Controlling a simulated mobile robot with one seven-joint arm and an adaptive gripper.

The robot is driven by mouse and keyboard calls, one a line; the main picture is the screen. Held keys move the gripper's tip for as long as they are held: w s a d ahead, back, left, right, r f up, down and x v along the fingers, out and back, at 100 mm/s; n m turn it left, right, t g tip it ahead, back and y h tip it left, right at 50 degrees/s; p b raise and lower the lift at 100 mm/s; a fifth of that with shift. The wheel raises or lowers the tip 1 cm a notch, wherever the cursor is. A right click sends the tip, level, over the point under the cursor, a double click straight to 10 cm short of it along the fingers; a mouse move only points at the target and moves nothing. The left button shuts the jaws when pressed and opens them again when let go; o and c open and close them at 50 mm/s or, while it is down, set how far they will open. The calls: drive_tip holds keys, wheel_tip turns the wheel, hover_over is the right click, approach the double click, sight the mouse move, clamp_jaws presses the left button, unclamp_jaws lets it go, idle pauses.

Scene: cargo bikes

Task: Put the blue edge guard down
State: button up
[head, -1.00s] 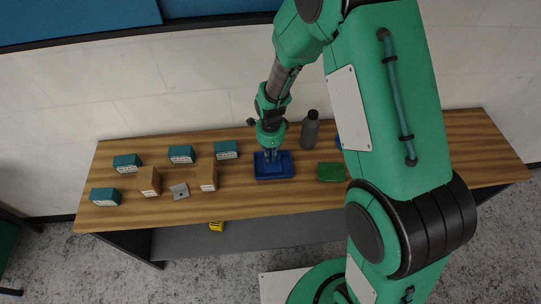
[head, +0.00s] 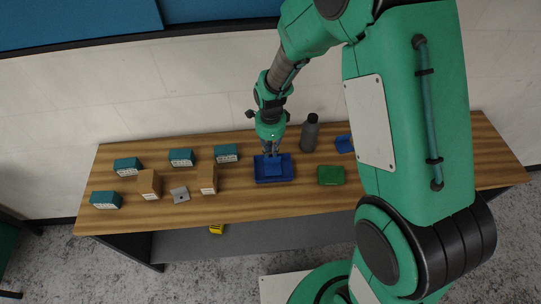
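My gripper (head: 270,152) points down over the blue tray (head: 288,179), near the tray's back edge. A lighter blue piece (head: 273,168), which may be the edge guard, shows inside the tray just below the fingertips. The fingers are small and dark in this view. I cannot tell whether they touch the piece or how far apart they are. Another blue thing (head: 344,143) lies on the table to the right, partly hidden by my arm.
On the wooden table (head: 240,205), a grey bottle (head: 310,133) stands right of my gripper and a green box (head: 331,175) right of the tray. Several teal boxes (head: 181,157), two cardboard boxes (head: 149,184) and a grey plate (head: 180,195) are left. A yellow thing (head: 217,229) lies below.

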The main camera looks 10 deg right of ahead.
wheel_tip(320, 180, up, 6)
drive_tip(key=shift+r, duration=0.2)
idle(0.7)
drive_tip(key=s+d+r+n+t, duration=0.1)
drive_tip(key=s+d+r+n, duration=0.2)
drive_tip(key=r, duration=0.4)
drive_tip(key=s+d+r+n+t, duration=0.1)
drive_tip(key=s+d+r+n, duration=0.15)
drive_tip(key=r, duration=0.45)
drive_tip(key=s+d+r+n+t, duration=0.1)
drive_tip(key=s+d+r+n, duration=0.2)
drive_tip(key=r, duration=0.4)
drive_tip(key=s+d+r+n+t, duration=0.1)
drive_tip(key=s+r+n, duration=0.3)
drive_tip(key=s, duration=0.5)
drive_tip(key=s+d+r+n+t, duration=0.1)
drive_tip(key=s+d+r+n, duration=0.3)
drive_tip(key=s, duration=0.5)
wheel_tip(320, 180, up, 2)
drive_tip(key=shift+n+t, duration=0.3)
drive_tip(key=shift+n, duration=0.45)
